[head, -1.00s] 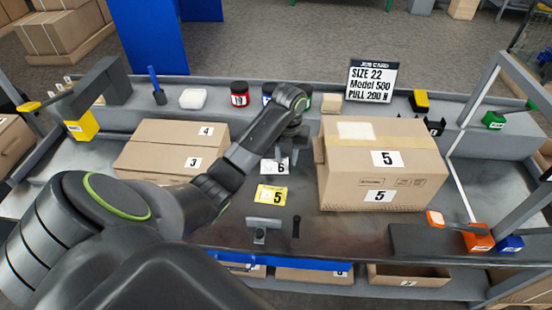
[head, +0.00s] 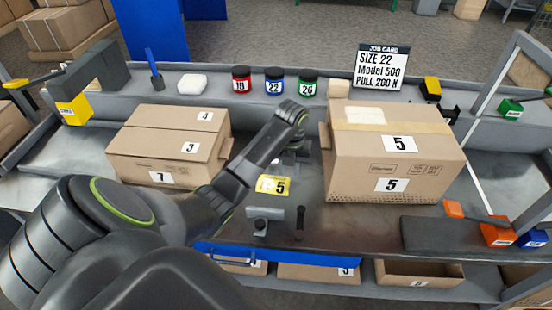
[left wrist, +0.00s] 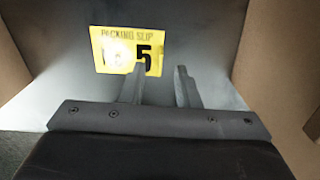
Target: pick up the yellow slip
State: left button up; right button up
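The yellow slip (head: 272,185) lies flat on the bench between the two cardboard boxes. It is marked "PACKING SLIP" and 5. It also shows in the left wrist view (left wrist: 130,50), just beyond and to the left of my fingertips. My left gripper (head: 291,157) is above the bench, behind the slip in the head view. In the left wrist view its two fingers (left wrist: 162,78) stand apart with nothing between them. The left finger overlaps the slip's lower edge in that picture; I cannot tell whether it touches. My right gripper is not in view.
A small metal fixture (head: 262,219) stands in front of the slip. Jars (head: 275,82) and a job card (head: 381,66) are behind.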

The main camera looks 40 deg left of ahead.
aim_at(274, 182)
pick_arm(q)
jog(key=f, duration=0.5)
jog(key=shift+s+d+b, duration=0.15)
jog(key=shift+s+b, duration=0.1)
jog(key=shift+b, duration=0.05)
grip_shut()
